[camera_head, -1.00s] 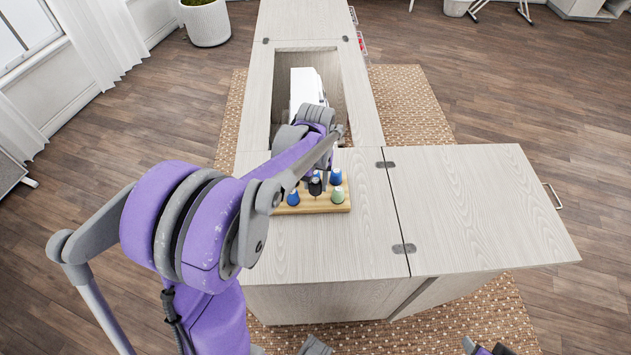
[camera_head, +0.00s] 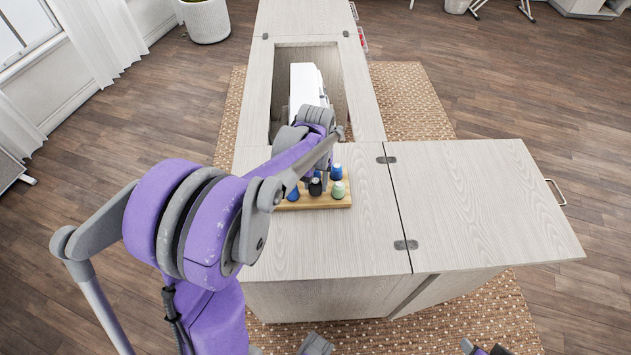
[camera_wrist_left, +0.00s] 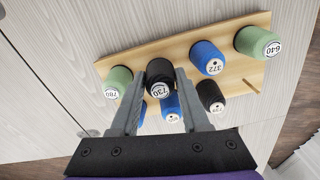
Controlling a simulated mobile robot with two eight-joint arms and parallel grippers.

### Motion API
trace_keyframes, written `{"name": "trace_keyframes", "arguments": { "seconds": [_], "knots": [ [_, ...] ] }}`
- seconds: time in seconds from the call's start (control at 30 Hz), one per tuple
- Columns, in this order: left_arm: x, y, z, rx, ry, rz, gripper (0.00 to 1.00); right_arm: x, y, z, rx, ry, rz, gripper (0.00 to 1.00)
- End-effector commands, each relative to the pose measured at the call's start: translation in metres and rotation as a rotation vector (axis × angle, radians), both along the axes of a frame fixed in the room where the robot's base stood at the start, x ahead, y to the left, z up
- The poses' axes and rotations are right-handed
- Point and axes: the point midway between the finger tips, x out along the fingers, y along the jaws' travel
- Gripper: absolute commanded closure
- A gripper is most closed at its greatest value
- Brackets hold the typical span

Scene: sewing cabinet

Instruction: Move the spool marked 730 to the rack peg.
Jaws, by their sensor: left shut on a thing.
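The black spool marked 730 (camera_wrist_left: 160,78) is between the two fingers of my left gripper (camera_wrist_left: 158,92), which is shut on it. Its label faces the wrist camera. The wooden rack (camera_wrist_left: 150,55) lies behind it in the left wrist view; I cannot tell whether the spool is clear of the board. A short bare peg (camera_wrist_left: 248,84) shows near the board's lower right edge. In the head view the rack (camera_head: 318,203) is on the cabinet top, and my left gripper (camera_head: 318,172) is over it, mostly hidden by my arm.
Near the held spool stand green spool 780 (camera_wrist_left: 118,82), blue spool 372 (camera_wrist_left: 207,58), another black spool (camera_wrist_left: 210,96) and green spool 640 (camera_wrist_left: 257,42). A blue spool (camera_wrist_left: 171,106) is partly hidden between the fingers. A white sewing machine (camera_head: 306,85) stands in the cabinet opening. The right leaf (camera_head: 480,205) is clear.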

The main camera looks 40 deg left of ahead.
Motion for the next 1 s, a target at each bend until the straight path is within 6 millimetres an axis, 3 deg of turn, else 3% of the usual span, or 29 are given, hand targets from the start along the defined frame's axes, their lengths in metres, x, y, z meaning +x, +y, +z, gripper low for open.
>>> {"name": "trace_keyframes", "arguments": {
  "seconds": [0.33,0.37,0.53,0.87,1.0],
  "knots": [
    [0.000,0.000,-0.003,0.000,0.000,0.000,1.00,0.000,0.000,-0.002,0.000,0.001,0.000,0.50],
    [0.000,0.000,-0.003,0.000,0.000,0.000,0.51,0.000,0.000,-0.002,0.000,0.001,0.000,0.50],
    [0.000,0.000,-0.003,0.000,0.000,0.000,0.20,0.000,0.000,-0.002,0.000,0.001,0.000,0.50],
    [0.000,0.000,-0.001,0.000,0.000,0.000,0.19,0.000,0.000,-0.002,0.000,0.001,0.000,0.50],
    [0.000,0.000,0.015,0.000,0.000,0.000,0.19,0.000,0.000,0.000,0.000,0.000,0.000,0.50]
  ]
}}
